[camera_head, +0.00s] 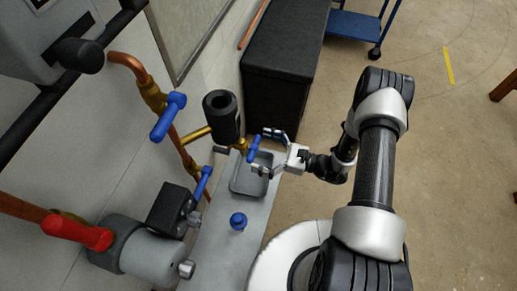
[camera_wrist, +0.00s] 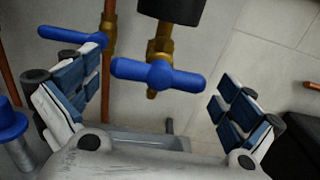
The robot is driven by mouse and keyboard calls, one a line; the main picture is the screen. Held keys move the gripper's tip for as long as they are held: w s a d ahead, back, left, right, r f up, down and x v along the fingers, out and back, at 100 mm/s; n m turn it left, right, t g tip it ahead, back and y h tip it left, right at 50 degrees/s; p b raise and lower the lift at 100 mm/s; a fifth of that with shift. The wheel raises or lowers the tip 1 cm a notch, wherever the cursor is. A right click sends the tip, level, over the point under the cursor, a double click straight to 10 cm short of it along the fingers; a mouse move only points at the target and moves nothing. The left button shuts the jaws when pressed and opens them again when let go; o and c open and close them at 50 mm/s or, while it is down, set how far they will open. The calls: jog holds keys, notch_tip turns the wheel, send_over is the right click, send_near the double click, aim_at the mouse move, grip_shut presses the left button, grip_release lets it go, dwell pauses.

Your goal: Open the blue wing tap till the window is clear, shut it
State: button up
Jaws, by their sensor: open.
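The blue wing tap (camera_wrist: 158,74) sits on a brass fitting below a dark cylinder (camera_wrist: 172,10) in the wrist view. The tap (camera_head: 253,149) also shows in the head view, just beyond my fingertips. My gripper (camera_head: 266,152) is open. In the wrist view its blue-padded fingers stand to either side of the tap, with visible gaps between pads and wings. The dark cylinder (camera_head: 222,117) stands upright on a brass pipe in the head view. I cannot make out a window or whether it is clear.
A grey tray (camera_head: 240,188) lies below the tap on a grey ledge. Other blue handles (camera_head: 168,117) (camera_head: 202,182), a red handle (camera_head: 78,232) and a blue knob (camera_head: 238,221) are near. A black cabinet (camera_head: 284,60) stands behind. The floor at right is open.

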jog(key=shift+w+a, duration=0.1)
jog(key=shift+a, duration=0.2)
jog(key=shift+c, duration=0.4)
jog(key=c, duration=0.7)
